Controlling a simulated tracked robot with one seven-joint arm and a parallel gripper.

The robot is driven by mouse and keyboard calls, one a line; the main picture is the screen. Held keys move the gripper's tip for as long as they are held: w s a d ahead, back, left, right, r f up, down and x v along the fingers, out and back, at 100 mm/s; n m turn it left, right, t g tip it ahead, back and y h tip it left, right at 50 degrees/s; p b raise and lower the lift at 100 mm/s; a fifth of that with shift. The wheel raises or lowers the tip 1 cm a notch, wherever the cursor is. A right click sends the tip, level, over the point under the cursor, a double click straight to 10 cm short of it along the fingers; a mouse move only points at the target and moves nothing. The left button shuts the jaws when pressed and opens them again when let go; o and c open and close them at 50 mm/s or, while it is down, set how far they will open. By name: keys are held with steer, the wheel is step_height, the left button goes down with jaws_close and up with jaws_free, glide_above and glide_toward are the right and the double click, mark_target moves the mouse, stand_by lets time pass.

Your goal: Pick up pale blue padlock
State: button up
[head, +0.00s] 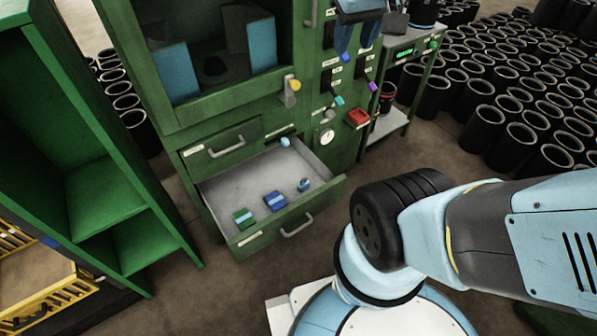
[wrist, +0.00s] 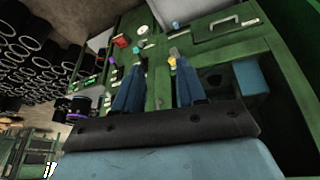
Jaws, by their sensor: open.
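A small pale blue object (head: 285,141) sits at the back right of the open drawer (head: 249,173), by the cabinet front. It looks like the padlock, but it is too small to be sure. It also seems to show near the top of the wrist view (wrist: 175,25). Another small light blue and dark object (head: 304,185) lies in the drawer near its right wall. My gripper (head: 355,48) is high before the cabinet's control panel, above and right of the drawer. In the wrist view my gripper (wrist: 160,64) has its blue fingers apart, with nothing between them.
A green box (head: 244,217) and a blue box (head: 274,201) lie in the drawer's front. Yellow (head: 295,86), teal (head: 338,101) and purple (head: 373,86) handles project from the green cabinet. A green shelf (head: 105,190) stands left. Many black sleeves (head: 483,125) cover the right floor.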

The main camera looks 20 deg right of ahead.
steer(key=w+f+n+g+h, duration=0.25)
steer(key=w+f, duration=0.25)
steer(key=w, duration=0.3)
steer(key=n+g+h, duration=0.3)
steer(key=n+h, duration=0.3)
steer(key=h, duration=0.1)
glide_above(307, 181)
steer(key=s+a, duration=0.1)
steer(key=a, duration=0.4)
step_height(307, 181, down, 22)
steer(key=s+a+f+n+t, duration=0.1)
steer(key=a+f+n+t, duration=0.1)
steer(key=f, duration=1.1)
steer(key=s+a+f+n+t+h, duration=0.1)
steer(key=f+n, duration=0.4)
steer(key=f, duration=0.8)
steer(key=s+a+f+n+t+h, duration=0.1)
steer(key=a+f+n+t, duration=0.1)
steer(key=f, duration=1.2)
steer(key=shift+a+n+t+h, duration=0.25)
steer(key=shift+a+n+t, duration=0.1)
steer(key=shift+a+n, duration=0.55)
steer(key=x, duration=1.4)
steer(key=shift+c, duration=0.4)
jaws_close()
